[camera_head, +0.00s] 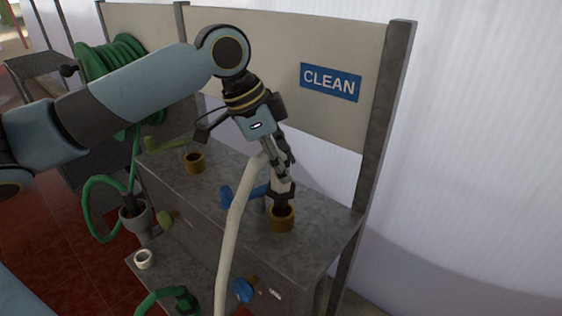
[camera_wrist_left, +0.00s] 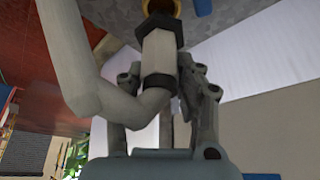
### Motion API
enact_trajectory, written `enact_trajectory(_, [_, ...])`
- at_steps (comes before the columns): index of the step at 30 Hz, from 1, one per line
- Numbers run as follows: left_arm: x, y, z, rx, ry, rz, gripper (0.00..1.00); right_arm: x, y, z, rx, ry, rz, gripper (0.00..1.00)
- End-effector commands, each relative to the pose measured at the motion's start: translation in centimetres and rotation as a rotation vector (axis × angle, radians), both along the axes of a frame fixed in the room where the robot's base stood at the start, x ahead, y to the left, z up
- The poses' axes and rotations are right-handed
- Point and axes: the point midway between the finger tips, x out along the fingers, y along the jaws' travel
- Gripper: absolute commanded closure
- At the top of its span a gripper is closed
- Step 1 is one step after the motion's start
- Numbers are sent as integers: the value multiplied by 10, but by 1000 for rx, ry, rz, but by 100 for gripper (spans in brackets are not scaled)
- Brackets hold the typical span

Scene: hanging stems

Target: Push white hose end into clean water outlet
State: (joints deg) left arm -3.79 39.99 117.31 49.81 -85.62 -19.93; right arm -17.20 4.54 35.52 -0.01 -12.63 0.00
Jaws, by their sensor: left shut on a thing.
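The white hose (camera_head: 233,235) rises from the lower edge and bends over at my left gripper (camera_head: 281,172). My left gripper is shut on the white hose just behind its end, above the bench. The hose end has a dark nut (camera_wrist_left: 160,30) and points down at the brass outlet (camera_head: 281,220) on the side of the blue CLEAN sign (camera_head: 331,82). Its dark tip overlaps the mouth of the brass outlet, which also shows in the wrist view (camera_wrist_left: 179,6); I cannot tell how deep it sits. My right gripper is not in view.
A second brass outlet (camera_head: 194,163) stands open further left on the grey bench (camera_head: 325,225). Blue handles (camera_head: 243,290) sit by the bench. A green hose (camera_head: 101,190) loops at the left, with its reel behind. A panel with posts stands behind the bench.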

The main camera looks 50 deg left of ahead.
Motion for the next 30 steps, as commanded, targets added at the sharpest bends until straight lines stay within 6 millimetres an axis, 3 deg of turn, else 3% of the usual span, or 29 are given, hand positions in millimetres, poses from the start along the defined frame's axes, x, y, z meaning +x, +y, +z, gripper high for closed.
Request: enact_trajectory(30, [0, 0, -37, 0, 0, 0, 99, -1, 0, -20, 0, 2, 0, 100])
